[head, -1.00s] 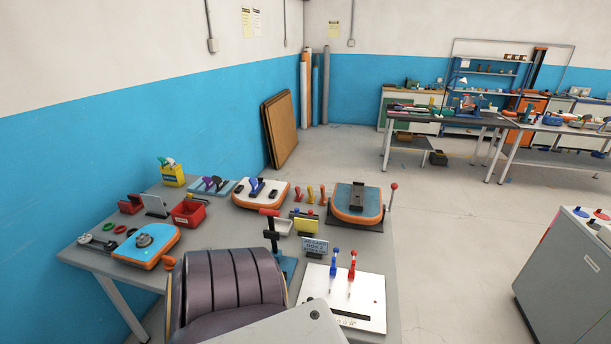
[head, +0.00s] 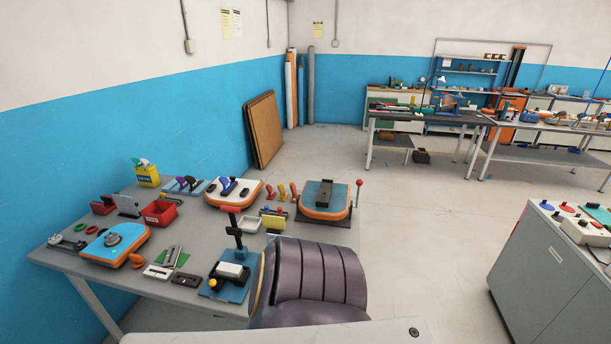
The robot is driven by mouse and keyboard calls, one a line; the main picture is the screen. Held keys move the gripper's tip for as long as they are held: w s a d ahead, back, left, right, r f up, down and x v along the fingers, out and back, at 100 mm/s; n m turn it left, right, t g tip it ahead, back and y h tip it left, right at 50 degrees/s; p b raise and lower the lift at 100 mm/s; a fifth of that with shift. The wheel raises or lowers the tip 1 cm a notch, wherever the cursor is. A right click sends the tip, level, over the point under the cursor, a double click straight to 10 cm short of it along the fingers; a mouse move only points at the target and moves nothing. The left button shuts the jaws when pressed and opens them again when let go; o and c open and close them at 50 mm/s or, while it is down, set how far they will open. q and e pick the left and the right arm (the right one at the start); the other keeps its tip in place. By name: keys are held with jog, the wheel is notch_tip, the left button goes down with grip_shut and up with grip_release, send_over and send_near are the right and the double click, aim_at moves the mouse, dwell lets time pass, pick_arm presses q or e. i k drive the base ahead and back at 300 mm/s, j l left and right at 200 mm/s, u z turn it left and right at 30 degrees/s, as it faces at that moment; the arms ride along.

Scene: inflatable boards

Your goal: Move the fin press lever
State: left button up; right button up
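On the grey workbench (head: 205,262) stands a small press with a blue base (head: 226,287), a black upright post and a red-tipped handle (head: 231,209). A white block (head: 231,270) lies at its foot. Farther back, an orange-rimmed board (head: 325,213) lies under a dark plate (head: 325,193), with a red-ball lever (head: 359,184) upright at its right side. I cannot tell which of the two levers is the fin press lever. Neither of my grippers is in view.
Several items crowd the bench: an orange and blue board (head: 114,244), a red bin (head: 161,212), a white board with fins (head: 233,192), and a yellow container (head: 147,174). A grey cabinet (head: 552,269) stands at right. Open floor (head: 430,215) lies between.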

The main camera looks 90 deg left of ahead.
aim_at(234, 230)
jog(key=i+l, duration=0.15)
jog(key=i, duration=0.4)
jog(key=i+u, duration=0.35)
jog(key=i+l+u, duration=0.1)
jog(key=i+u, duration=1.3)
jog(key=u, duration=0.15)
jog(key=i+u, duration=0.25)
jog(key=u, duration=0.15)
jog(key=i+u, duration=0.15)
jog(key=u, duration=0.25)
jog(key=i+u, duration=0.15)
jog(key=u, duration=0.25)
jog(key=i+u, duration=0.15)
jog(key=u, duration=0.25)
jog(key=i+u, duration=0.1)
jog(key=u, duration=0.3)
jog(key=i+l+u, duration=0.1)
jog(key=u, duration=0.3)
jog(key=i+l+u, duration=0.15)
jog(key=u, duration=0.2)
jog(key=i+u, duration=0.2)
jog(key=u, duration=0.2)
jog(key=i+l+u, duration=0.15)
jog(key=u, duration=0.2)
